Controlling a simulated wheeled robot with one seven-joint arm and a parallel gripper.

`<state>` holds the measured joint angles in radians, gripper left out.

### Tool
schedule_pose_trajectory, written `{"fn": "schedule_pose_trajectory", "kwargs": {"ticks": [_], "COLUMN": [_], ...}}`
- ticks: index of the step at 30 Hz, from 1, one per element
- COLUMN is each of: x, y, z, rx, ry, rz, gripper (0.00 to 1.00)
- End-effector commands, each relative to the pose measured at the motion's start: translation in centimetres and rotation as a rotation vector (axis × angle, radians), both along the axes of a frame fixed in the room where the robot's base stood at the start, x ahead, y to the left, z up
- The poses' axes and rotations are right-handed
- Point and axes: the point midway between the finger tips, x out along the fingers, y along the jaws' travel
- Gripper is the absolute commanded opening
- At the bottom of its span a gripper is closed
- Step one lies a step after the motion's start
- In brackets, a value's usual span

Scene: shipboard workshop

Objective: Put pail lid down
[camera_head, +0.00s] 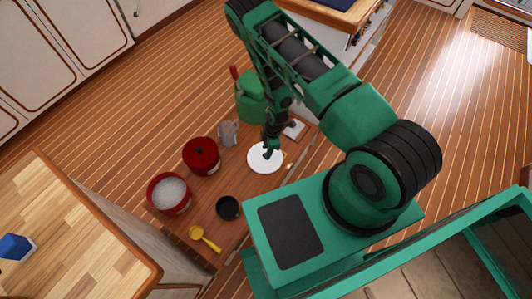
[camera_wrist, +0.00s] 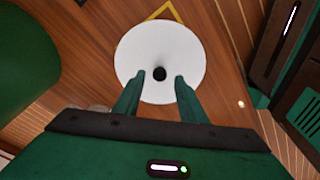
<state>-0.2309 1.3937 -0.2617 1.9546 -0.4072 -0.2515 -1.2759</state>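The pail lid, a white disc with a dark knob, shows on the wooden bench in the head view (camera_head: 258,163) and in the wrist view (camera_wrist: 160,36). It looks flat; whether it touches the bench I cannot tell. My gripper (camera_head: 268,149) is over the lid. In the wrist view its two green fingers (camera_wrist: 160,79) are apart, one on each side of the knob, with gaps between them and it. An open red pail (camera_head: 170,195) with pale contents stands at the bench's left. Part of the lid is hidden by my gripper.
A red lidded pot (camera_head: 201,158), a grey mug (camera_head: 228,134) and a green can (camera_head: 250,104) stand beyond the lid. A black bowl (camera_head: 228,208) and a yellow scoop (camera_head: 206,238) lie nearer. A wooden-topped counter (camera_head: 80,235) stands at left.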

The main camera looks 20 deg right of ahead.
Motion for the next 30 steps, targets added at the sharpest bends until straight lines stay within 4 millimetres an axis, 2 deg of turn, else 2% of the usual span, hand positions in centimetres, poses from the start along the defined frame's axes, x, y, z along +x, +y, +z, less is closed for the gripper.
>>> {"fn": "schedule_pose_trajectory", "kwargs": {"ticks": [6, 12, 18, 26, 30], "x": [0.0, -0.1, -0.2, -0.1, 0.9], "y": [-0.7, -1.1, -1.3, -1.5, -2.1], "z": [4.3, 7.4, 8.9, 9.4, 11.8], "rx": [-0.001, 0.001, 0.000, -0.001, -0.008], "ry": [-0.003, -0.002, -0.001, -0.001, -0.001], "rz": [-0.002, -0.001, -0.001, -0.006, -0.056], "gripper": [0.38, 0.38, 0.38, 0.38, 0.38]}}
